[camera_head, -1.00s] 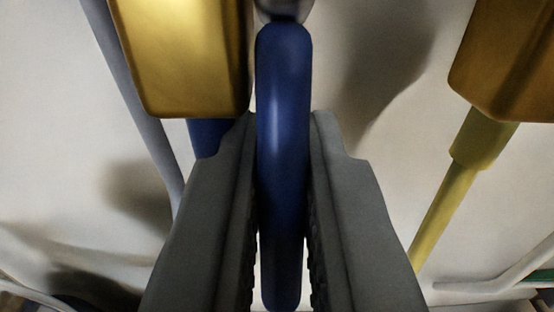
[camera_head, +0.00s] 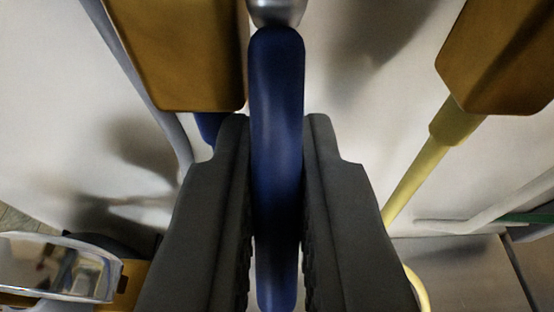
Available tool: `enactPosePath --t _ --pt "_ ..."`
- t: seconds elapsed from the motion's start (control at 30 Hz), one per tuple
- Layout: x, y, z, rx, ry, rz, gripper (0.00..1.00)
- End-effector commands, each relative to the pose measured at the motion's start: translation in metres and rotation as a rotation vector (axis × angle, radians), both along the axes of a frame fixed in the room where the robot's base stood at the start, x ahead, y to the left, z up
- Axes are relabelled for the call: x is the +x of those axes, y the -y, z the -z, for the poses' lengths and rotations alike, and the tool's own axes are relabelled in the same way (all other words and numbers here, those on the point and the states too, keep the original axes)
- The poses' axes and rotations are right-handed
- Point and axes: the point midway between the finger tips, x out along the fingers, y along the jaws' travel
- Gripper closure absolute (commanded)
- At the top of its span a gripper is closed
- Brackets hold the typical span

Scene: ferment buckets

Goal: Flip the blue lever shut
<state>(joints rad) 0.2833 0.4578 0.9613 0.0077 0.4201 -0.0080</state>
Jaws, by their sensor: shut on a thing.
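The blue lever (camera_head: 277,110) runs down the middle of the view, a long rounded blue handle. Its upper end meets a silver metal fitting (camera_head: 277,12) at the top edge. My gripper (camera_head: 276,125) is shut on the lever, with one dark grey finger on each side of it. The lever's lower end shows between the fingers near the bottom edge. The valve body behind the fitting is out of view.
A brass-coloured block (camera_head: 180,60) is close at upper left, with a blue part (camera_head: 208,126) beneath it. Another brass block (camera_head: 500,55) with a yellow stem (camera_head: 425,160) is at right. A pale wall lies behind. A shiny rounded metal object (camera_head: 60,270) is at lower left.

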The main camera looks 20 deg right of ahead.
Motion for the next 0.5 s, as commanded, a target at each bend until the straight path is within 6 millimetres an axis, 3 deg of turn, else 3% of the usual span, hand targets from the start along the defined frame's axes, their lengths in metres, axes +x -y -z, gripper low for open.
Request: enactPosePath --t 0.23,0.27,0.37,0.5 --pt "-0.0009 0.0000 -0.0011 0.000 0.001 0.000 1.00" --pt "-0.0009 0.0000 -0.0011 0.000 0.001 0.000 0.85" --pt "-0.0008 0.0000 -0.0009 0.000 0.001 0.000 0.67" --pt "-0.0003 -0.0001 -0.0003 0.000 0.000 0.000 0.67"
